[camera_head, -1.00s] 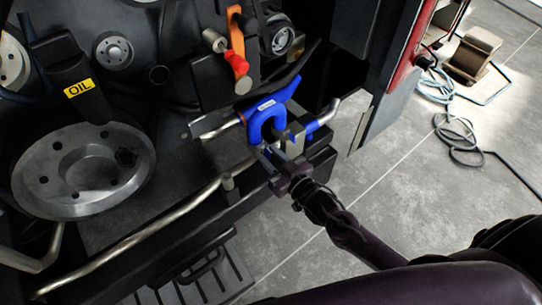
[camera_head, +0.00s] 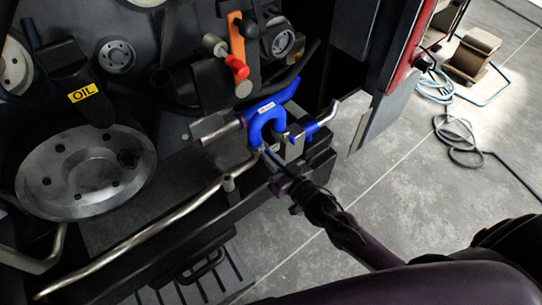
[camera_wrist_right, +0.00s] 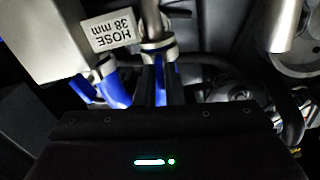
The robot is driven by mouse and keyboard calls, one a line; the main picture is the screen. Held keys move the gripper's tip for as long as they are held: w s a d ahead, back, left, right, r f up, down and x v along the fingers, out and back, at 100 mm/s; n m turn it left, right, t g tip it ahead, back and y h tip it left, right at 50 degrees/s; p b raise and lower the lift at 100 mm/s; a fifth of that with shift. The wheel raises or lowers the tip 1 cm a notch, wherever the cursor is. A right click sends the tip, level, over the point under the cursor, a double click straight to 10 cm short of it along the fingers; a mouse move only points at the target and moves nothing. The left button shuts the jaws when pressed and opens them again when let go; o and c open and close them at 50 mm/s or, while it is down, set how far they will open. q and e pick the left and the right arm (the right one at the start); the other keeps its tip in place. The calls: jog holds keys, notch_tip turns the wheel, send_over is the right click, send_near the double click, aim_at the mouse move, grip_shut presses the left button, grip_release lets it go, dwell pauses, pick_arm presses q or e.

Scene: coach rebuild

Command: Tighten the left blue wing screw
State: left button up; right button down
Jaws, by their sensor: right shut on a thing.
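A bent blue hose (camera_head: 270,112) sits among metal pipe ends at the front of the engine. My right gripper (camera_head: 266,152) reaches up from the lower right to the hose's near lower end. In the right wrist view, its dark fingers (camera_wrist_right: 161,94) are close together around a narrow blue piece, seemingly the left blue wing screw (camera_wrist_right: 160,72), just below a metal clamp (camera_wrist_right: 158,48). The fingers hide most of it, and its turn angle cannot be told. My left gripper is not in view.
A silver pulley (camera_head: 84,172) and a red-tipped orange lever (camera_head: 237,60) are left of and above the hose. A pipe (camera_head: 150,232) runs along the front. A hose label (camera_wrist_right: 108,32) sits beside the clamp.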

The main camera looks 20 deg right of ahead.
pick_arm(q)
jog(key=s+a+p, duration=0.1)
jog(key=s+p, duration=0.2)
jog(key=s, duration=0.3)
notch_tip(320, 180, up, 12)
jog(key=p, duration=1.1)
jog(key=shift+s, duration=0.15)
pick_arm(e)
jog(key=shift+f+m, duration=0.2)
jog(key=shift+m, duration=7.55)
jog(key=shift+f+m, duration=0.15)
jog(key=shift+m, duration=7.6)
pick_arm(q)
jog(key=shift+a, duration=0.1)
pick_arm(e)
jog(key=c, duration=1.6)
grip_release()
jog(key=shift+o, duration=0.2)
